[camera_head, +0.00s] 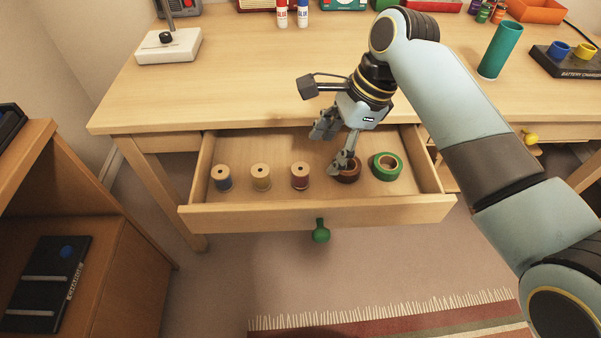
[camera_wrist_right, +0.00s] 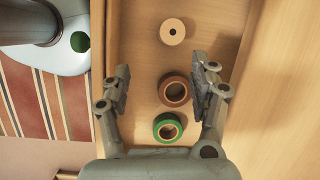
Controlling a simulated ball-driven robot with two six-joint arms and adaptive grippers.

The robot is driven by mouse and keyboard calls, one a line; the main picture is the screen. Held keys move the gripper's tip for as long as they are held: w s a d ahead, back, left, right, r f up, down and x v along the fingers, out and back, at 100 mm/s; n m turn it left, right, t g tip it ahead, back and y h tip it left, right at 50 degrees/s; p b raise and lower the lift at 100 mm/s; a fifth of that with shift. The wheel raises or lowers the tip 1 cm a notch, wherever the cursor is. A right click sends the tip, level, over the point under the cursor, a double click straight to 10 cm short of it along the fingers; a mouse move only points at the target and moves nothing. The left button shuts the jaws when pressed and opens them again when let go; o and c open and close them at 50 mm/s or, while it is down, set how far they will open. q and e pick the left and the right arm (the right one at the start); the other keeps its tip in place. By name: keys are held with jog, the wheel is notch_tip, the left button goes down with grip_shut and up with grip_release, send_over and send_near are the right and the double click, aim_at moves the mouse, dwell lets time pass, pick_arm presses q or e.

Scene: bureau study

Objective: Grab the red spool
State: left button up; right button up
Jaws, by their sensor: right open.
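The red spool (camera_head: 300,177) stands upright in the open drawer, the rightmost of three spools in the head view. In the right wrist view, a pale spool top (camera_wrist_right: 172,31), seemingly the red spool's, shows beyond the fingertips. My right gripper (camera_head: 334,143) is open and empty over the drawer (camera_head: 320,214), to the right of the red spool. In the right wrist view the open fingers (camera_wrist_right: 160,80) sit either side of the brown tape roll (camera_wrist_right: 174,91), with no visible grip on it. My left gripper is out of view.
A blue spool (camera_head: 222,179) and a tan spool (camera_head: 261,178) stand left of the red one. The brown roll (camera_head: 349,176) and a green tape roll (camera_head: 386,167) lie to its right. The drawer walls and the desk edge (camera_head: 215,122) bound the space.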

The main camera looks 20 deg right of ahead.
aim_at(303, 168)
jog(key=w+a+f, duration=0.1)
jog(key=w+a+f+m+b, duration=0.1)
jog(key=f, duration=0.1)
jog(key=a+f+m, duration=0.1)
jog(key=shift+w+a+f+b, duration=0.1)
jog(key=shift+w+f+b, duration=0.2)
jog(key=shift+w+b, duration=0.1)
jog(key=b+x, duration=0.2)
jog(key=x, duration=0.3)
jog(key=shift+s+f, duration=0.1)
jog(key=shift+c, duration=0.4)
jog(key=c, duration=1)
